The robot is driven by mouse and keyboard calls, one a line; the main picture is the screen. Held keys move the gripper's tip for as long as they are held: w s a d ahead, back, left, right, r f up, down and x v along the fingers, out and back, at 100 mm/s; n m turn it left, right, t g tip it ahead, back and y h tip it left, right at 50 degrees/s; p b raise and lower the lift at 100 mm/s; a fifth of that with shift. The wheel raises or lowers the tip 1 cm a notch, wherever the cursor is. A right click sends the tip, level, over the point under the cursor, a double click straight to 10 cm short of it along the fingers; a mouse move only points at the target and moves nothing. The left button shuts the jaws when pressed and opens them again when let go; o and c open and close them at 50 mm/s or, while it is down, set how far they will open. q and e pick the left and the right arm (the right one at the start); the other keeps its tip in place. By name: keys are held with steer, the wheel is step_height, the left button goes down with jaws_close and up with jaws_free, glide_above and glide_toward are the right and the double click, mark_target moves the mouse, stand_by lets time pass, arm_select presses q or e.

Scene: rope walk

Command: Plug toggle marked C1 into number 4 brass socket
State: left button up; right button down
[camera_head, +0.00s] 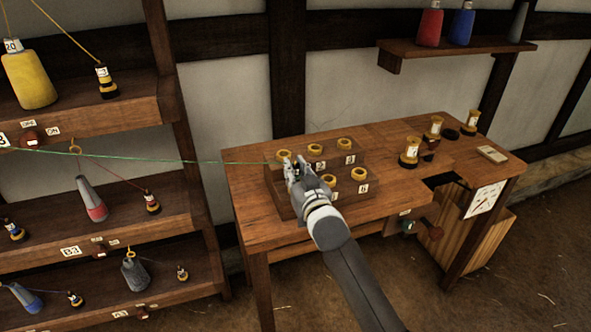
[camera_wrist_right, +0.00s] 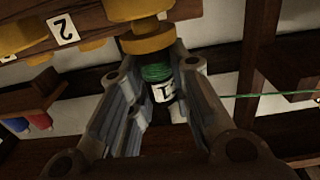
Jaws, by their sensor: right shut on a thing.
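My right gripper (camera_head: 292,166) is over the left end of the stepped wooden socket block (camera_head: 287,211). It is shut on a toggle with a green body (camera_wrist_right: 157,73) and a white label (camera_wrist_right: 163,92), upside down and only partly readable. A brass ring (camera_wrist_right: 148,40) shows right at the toggle's end; I cannot tell whether it is seated. Another brass ring (camera_wrist_right: 135,8) lies beyond it. Behind the gripper stands a back-row socket (camera_head: 284,155). Sockets by labels 2 (camera_head: 320,166), 3 and 6 are visible. Number 4's label is hidden by my gripper. My left gripper is out of view.
A green cord (camera_head: 150,158) runs from the left shelves to my right gripper. Several toggles and bobbins stand on the shelves (camera_head: 80,123). Yellow-and-black pieces (camera_head: 410,150) stand at the table's right. The table's (camera_head: 253,193) left front is bare.

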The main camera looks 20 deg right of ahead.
stand_by(0.4)
steer(key=shift+f, duration=0.55)
stand_by(0.4)
steer(key=c, duration=1.6)
jaws_free()
steer(key=shift+s+r+p, duration=0.1)
steer(key=shift+s+p, duration=1.05)
steer(key=shift+s, duration=1.4)
steer(key=p, duration=0.2)
glide_toward(297, 176)
